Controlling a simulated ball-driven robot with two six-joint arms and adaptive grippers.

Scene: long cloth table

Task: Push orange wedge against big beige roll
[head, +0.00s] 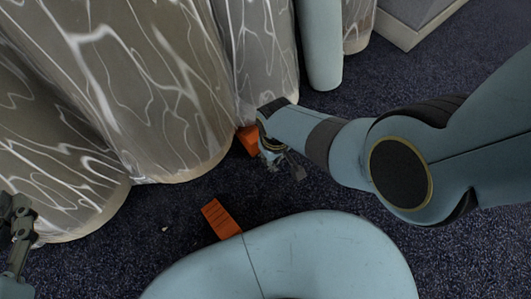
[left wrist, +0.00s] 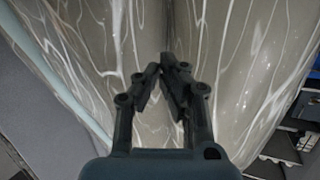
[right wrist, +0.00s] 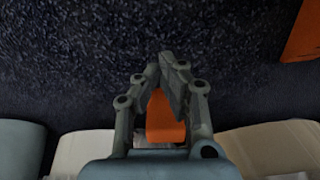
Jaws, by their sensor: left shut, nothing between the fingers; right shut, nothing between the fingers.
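One orange wedge (head: 222,219) lies on the dark carpet near my base, apart from the beige forms. A second orange wedge (head: 248,138) is at the foot of the big beige roll-like form (head: 170,90), partly hidden by my right wrist; I cannot tell whether they touch. My right gripper (head: 294,169) is shut and empty, low beside the second wedge. In the right wrist view this wedge (right wrist: 165,124) shows behind the fingers (right wrist: 168,66), the other wedge (right wrist: 304,36) at top right. My left gripper (head: 18,225) is shut, in front of the beige surface (left wrist: 240,70).
Several tall beige, white-veined rounded forms stand side by side across the upper left. A pale blue cylinder (head: 320,45) and a grey block with a light base (head: 410,30) stand beyond. Dark speckled carpet (head: 340,90) is open between them and my right arm.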

